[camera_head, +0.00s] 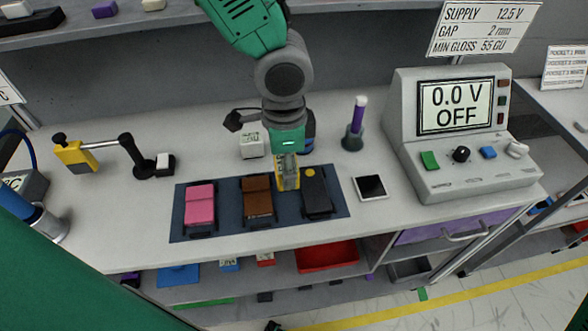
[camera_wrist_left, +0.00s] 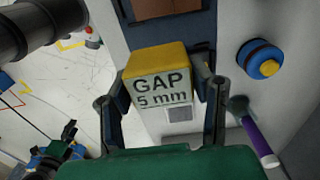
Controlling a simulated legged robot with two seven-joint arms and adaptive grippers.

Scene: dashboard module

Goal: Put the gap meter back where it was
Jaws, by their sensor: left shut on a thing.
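The gap meter (camera_head: 289,178) is a small yellow block with a pale label face. In the left wrist view the gap meter (camera_wrist_left: 158,80) reads "GAP 5 mm". My left gripper (camera_head: 288,160) points down and is shut on it, with one finger on each side (camera_wrist_left: 160,95). In the head view it appears at the back edge of the dark blue mat (camera_head: 228,219), between the brown module (camera_head: 258,200) and the black module (camera_head: 317,190). I cannot tell whether it touches the surface. My right gripper is not in view.
A pink module (camera_head: 200,205) lies on the mat. A white box (camera_head: 252,146) stands behind it. A purple-handled tool (camera_head: 358,115) stands upright in a holder. A black-topped tile (camera_head: 370,187) lies right of the mat. The console (camera_head: 455,130) reads "0.0 V OFF".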

